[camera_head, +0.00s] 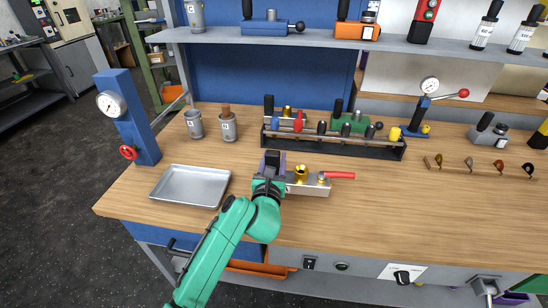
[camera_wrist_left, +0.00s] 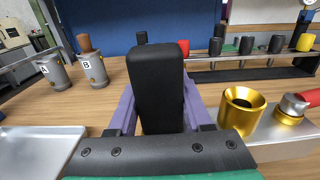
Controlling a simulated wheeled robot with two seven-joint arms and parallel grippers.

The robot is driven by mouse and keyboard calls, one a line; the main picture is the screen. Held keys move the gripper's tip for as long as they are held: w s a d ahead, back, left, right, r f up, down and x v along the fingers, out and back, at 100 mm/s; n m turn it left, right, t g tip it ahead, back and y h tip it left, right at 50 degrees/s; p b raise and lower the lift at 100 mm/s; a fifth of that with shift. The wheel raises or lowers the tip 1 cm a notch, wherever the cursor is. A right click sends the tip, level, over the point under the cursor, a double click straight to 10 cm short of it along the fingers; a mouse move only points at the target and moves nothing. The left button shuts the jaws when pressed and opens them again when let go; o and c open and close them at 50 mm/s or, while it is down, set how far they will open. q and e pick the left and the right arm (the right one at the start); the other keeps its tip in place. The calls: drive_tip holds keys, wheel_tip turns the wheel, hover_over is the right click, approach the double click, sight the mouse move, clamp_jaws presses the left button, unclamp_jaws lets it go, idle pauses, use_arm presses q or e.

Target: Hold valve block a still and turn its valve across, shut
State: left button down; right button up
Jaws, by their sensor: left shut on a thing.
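A metal valve block (camera_head: 310,188) lies on the bench near its front, with a brass funnel-shaped port (camera_head: 300,173) and a red valve lever (camera_head: 337,175). The lever points right, along the block's length. My left gripper (camera_head: 271,163) is at the block's left end, its purple fingers shut around a black upright grip (camera_wrist_left: 158,75). The brass port (camera_wrist_left: 241,108) and the red lever (camera_wrist_left: 307,98) stand right of the fingers in the left wrist view. No letter shows on the block. My right gripper is not in view.
A metal tray (camera_head: 191,186) lies just left of my left arm. Drums marked A (camera_wrist_left: 54,73) and B (camera_wrist_left: 91,70) stand behind it. A black rack (camera_head: 333,145) of coloured handles stands behind the block. A gauge post (camera_head: 126,115) stands at left.

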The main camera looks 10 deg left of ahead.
use_arm(q)
drive_tip(key=shift+f+b, duration=1.05)
drive_tip(key=shift+f, duration=0.6)
drive_tip(key=shift+f, duration=0.3)
drive_tip(key=shift+f, duration=0.2)
drive_tip(key=shift+s, duration=0.1)
idle(0.4)
